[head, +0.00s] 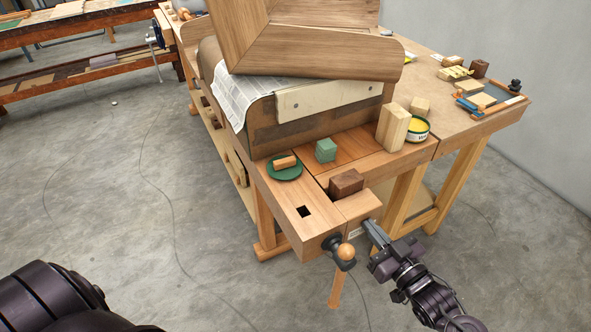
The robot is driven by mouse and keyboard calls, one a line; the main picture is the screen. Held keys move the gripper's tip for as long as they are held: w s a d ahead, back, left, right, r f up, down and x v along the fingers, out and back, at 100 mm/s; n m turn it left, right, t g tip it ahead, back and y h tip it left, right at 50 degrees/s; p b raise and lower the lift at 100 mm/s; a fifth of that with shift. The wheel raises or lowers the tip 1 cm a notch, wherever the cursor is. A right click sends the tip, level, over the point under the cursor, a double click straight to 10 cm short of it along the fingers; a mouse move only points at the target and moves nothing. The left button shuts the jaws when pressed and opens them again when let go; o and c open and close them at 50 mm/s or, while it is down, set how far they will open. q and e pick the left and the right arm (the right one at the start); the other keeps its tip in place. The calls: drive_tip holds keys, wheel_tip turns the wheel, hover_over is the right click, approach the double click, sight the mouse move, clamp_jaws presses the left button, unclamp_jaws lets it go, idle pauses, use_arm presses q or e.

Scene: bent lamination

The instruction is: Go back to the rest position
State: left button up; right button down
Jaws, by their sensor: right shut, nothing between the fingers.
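My right gripper (374,232) is shut and empty. It is beside the front right corner of the wooden workbench (285,207), just right of the vise handle (346,252). On the bench, a bent wooden lamination (330,57) lies over a curved form (320,123), with newspaper (248,92) and a pale wooden strip (325,98) between them. Part of my left arm shows at the bottom left; its gripper is out of view.
Near the gripper, a dark wood block (346,184) sits on the bench. The floor (130,210) at left is mostly clear.

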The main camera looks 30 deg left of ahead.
drive_tip(key=shift+s+a+r, duration=0.1)
drive_tip(key=shift+a, duration=0.1)
drive_tip(key=shift+p+v, duration=1.5)
drive_tip(key=shift+v, duration=1.15)
drive_tip(key=d+f+m+h, duration=0.2)
drive_tip(key=d+f+h, duration=0.15)
drive_tip(key=f, duration=0.45)
drive_tip(key=d+f+m+h, duration=0.2)
drive_tip(key=d+f, duration=0.2)
drive_tip(key=f, duration=0.4)
drive_tip(key=s+d+f+m+g+h, duration=0.15)
drive_tip(key=s+d+f, duration=0.25)
drive_tip(key=f, duration=0.4)
drive_tip(key=s+d+f+m+g+h, duration=0.1)
drive_tip(key=s+d+f+h, duration=0.25)
drive_tip(key=f, duration=0.45)
drive_tip(key=s+d+f+g+h, duration=0.1)
drive_tip(key=s+f, duration=0.4)
drive_tip(key=s, duration=0.5)
drive_tip(key=s+d+f+m+g+h, duration=0.1)
drive_tip(key=s+d+f+g, duration=0.2)
drive_tip(key=s, duration=0.7)
drive_tip(key=s+d+f+m+g+h, duration=0.1)
drive_tip(key=s+d+f+g+h, duration=0.1)
drive_tip(key=s+f, duration=0.5)
drive_tip(key=s+d+g, duration=0.1)
drive_tip(key=s, duration=0.2)
drive_tip(key=shift+d+f, duration=0.4)
